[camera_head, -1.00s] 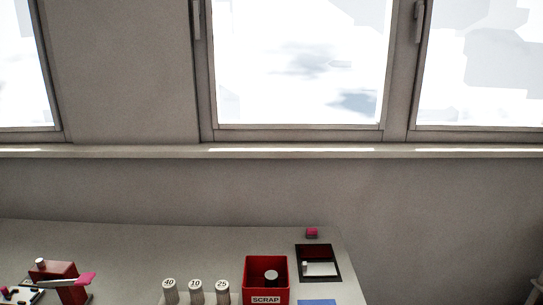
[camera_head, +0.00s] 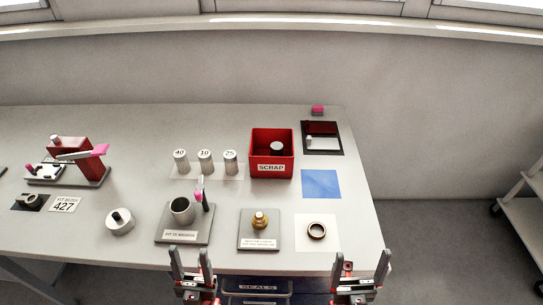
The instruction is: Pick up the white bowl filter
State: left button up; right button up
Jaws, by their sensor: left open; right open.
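Three white cylindrical filters stand upright in a row at mid-table, marked 40 (camera_head: 181,163), 10 (camera_head: 205,163) and 25 (camera_head: 230,163). I cannot tell from the picture which one is the white bowl filter. In front of them a grey cup-like bowl (camera_head: 182,211) sits on a dark plate whose label seems to read "FIT 10 MICRON". My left gripper (camera_head: 191,254) is open and empty at the table's front edge, below that plate. My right gripper (camera_head: 361,256) is open and empty at the front edge, further right.
A brass fitting (camera_head: 260,220), a dark ring (camera_head: 317,231), a round grey part (camera_head: 120,221) and a pink-tipped tool (camera_head: 200,197) stand near the front. A red fixture (camera_head: 76,157) is left.

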aim_at(230, 156)
jog(key=k+j+u, duration=0.15)
jog(key=j, duration=0.25)
jog(key=k+j+u, duration=0.1)
jog(key=j, duration=0.35)
jog(key=k+j+u, duration=0.15)
jog(key=j, duration=0.3)
jog(key=k+j+u, duration=0.1)
jog(key=j, duration=0.35)
